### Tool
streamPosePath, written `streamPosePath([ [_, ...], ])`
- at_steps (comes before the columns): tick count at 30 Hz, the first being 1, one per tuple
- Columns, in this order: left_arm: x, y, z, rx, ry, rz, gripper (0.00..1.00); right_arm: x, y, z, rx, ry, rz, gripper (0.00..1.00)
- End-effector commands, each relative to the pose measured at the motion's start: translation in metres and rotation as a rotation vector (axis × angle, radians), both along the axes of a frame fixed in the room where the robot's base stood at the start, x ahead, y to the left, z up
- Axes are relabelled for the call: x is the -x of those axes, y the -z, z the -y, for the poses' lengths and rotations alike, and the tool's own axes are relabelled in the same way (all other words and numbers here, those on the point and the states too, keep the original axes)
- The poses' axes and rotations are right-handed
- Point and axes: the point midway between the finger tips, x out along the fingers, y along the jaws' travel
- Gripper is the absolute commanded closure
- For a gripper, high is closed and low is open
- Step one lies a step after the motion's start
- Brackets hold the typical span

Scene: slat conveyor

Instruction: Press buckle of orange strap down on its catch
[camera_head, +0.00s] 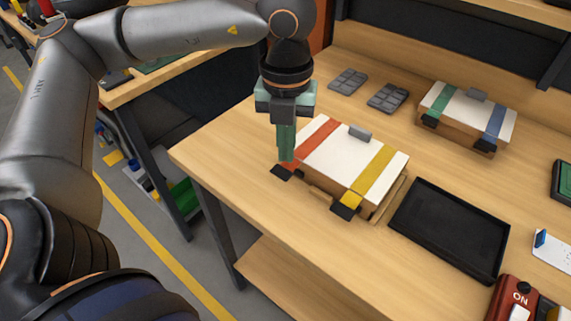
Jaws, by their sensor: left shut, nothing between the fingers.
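A white-topped case (348,153) with tan sides lies on the wooden workbench (240,185). The orange strap (319,137) runs across the left part of its lid and down the front edge. The black buckle (282,173) of the orange strap is at the front left corner of the case. My left gripper (286,157) points straight down, shut and empty, right at the lower end of the orange strap, just above the buckle. The fingers hide part of the strap there. I cannot tell whether they touch it. The catch cannot be made out. My right gripper is not in view.
A yellow strap (376,171) with a black buckle (346,207) crosses the same case. A black tray (451,228) lies to its right. A second case (467,111) with green and blue straps stands behind. The bench's front left is clear.

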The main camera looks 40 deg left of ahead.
Motion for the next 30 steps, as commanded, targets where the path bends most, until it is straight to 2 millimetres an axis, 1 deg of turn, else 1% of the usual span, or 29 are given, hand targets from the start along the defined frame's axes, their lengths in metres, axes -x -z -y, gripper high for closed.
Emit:
streamPosePath([
  [9,0.0,0.013,0.0,0.0,0.0,0.0,1.0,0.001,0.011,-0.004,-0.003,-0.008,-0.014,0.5],
  [21,0.0,0.029,0.0,0.0,0.0,-0.001,1.0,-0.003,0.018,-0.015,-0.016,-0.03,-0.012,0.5],
  [30,0.0,0.041,0.0,0.0,0.0,-0.001,1.0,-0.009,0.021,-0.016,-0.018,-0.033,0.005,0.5],
])
